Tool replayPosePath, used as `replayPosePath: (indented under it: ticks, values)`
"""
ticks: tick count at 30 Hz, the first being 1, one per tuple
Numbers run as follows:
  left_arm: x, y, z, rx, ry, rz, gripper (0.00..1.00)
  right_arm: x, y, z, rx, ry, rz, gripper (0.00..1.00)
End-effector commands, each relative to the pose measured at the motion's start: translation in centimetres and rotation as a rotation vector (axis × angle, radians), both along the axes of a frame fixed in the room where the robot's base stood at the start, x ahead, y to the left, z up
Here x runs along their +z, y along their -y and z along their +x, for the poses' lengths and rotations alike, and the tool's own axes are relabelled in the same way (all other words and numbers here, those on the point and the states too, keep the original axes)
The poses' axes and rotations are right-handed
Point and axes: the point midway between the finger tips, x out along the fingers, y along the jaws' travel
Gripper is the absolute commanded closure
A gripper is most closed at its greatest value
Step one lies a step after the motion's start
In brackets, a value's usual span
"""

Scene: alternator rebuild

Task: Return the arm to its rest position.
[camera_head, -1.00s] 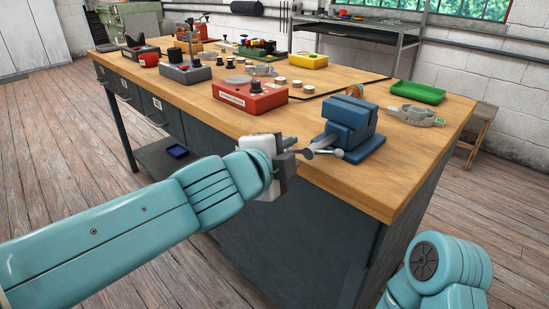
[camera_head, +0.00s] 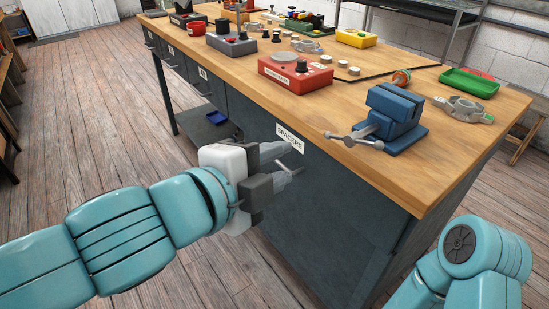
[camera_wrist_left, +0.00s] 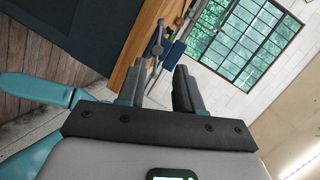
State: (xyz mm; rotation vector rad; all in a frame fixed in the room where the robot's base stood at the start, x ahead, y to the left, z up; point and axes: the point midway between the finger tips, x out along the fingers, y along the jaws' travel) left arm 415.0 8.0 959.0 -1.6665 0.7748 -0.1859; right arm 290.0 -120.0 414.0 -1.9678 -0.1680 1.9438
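My left gripper (camera_head: 292,163) is in front of the dark side of the workbench (camera_head: 330,210), below the edge of its wooden top and by a label reading SPACERS (camera_head: 290,138). In the left wrist view its two fingers (camera_wrist_left: 160,85) stand apart with nothing between them, so it is open and empty. Only a teal part of my right arm (camera_head: 470,255) shows at the lower right in the head view; its gripper is out of view.
A blue vise (camera_head: 393,117) stands at the bench's near edge, its handle jutting out above my left gripper. A red box (camera_head: 295,80), a green tray (camera_head: 469,83) and a metal ring-shaped part (camera_head: 463,108) lie on the top. The wooden floor (camera_head: 110,130) at left is clear.

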Motion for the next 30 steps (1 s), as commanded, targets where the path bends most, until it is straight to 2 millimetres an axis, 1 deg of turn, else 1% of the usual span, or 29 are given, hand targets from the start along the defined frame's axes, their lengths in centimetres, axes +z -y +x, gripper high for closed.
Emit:
replayPosePath:
  ticks: [8, 10, 11, 14, 17, 18, 20, 21, 22, 23, 24, 26, 27, 29, 30]
  values:
    - [0.0, 0.0, 0.0, 0.0, 0.0, 0.0, 0.65, 0.0, 0.0, 0.0, 0.0, 0.0, 0.0, 1.0]
    - [-0.4, 0.1, 0.2, 0.002, -0.011, -0.001, 0.65, 0.0, 0.0, 0.0, 0.0, 0.0, 0.0, 1.0]
    - [-0.9, 0.1, 0.4, 0.004, -0.025, -0.003, 0.65, 0.0, 0.0, 0.0, 0.0, 0.0, 0.0, 1.0]
    - [-4.0, 0.3, 1.5, 0.028, -0.125, -0.023, 0.65, 0.0, 0.0, 0.0, 0.0, 0.0, 0.0, 1.0]
    - [-9.6, 0.4, 3.0, 0.083, -0.303, -0.074, 0.65, 0.0, 0.0, 0.0, 0.0, 0.0, 0.0, 1.0]
    - [-12.3, 0.2, 3.5, 0.116, -0.388, -0.101, 0.65, 0.0, 0.0, 0.0, 0.0, 0.0, 0.0, 1.0]
    - [-16.2, -0.2, 4.1, 0.173, -0.513, -0.147, 0.65, 0.0, 0.0, 0.0, 0.0, 0.0, 0.0, 1.0]
    - [-18.8, -0.6, 4.3, 0.215, -0.594, -0.181, 0.65, 0.0, 0.0, 0.0, 0.0, 0.0, 0.0, 1.0]
    - [-20.7, -0.9, 4.4, 0.25, -0.657, -0.207, 0.65, 0.0, 0.0, 0.0, 0.0, 0.0, 0.0, 1.0]
    - [-22.7, -1.3, 4.3, 0.287, -0.717, -0.233, 0.65, 0.0, 0.0, 0.0, 0.0, 0.0, 0.0, 1.0]
    - [-25.2, -1.9, 4.2, 0.34, -0.797, -0.27, 0.65, 0.0, 0.0, 0.0, 0.0, 0.0, 0.0, 1.0]
    - [-29.0, -2.8, 3.8, 0.427, -0.914, -0.328, 0.65, 0.0, 0.0, 0.0, 0.0, 0.0, 0.0, 1.0]
    - [-31.5, -3.5, 3.3, 0.49, -0.991, -0.367, 0.65, 0.0, 0.0, 0.0, 0.0, 0.0, 0.0, 1.0]
    - [-35.1, -4.5, 2.4, 0.593, -1.102, -0.428, 0.65, 0.0, 0.0, 0.0, 0.0, 0.0, 0.0, 1.0]
    - [-37.5, -5.3, 1.5, 0.669, -1.175, -0.47, 0.65, 0.0, 0.0, 0.0, 0.0, 0.0, 0.0, 1.0]
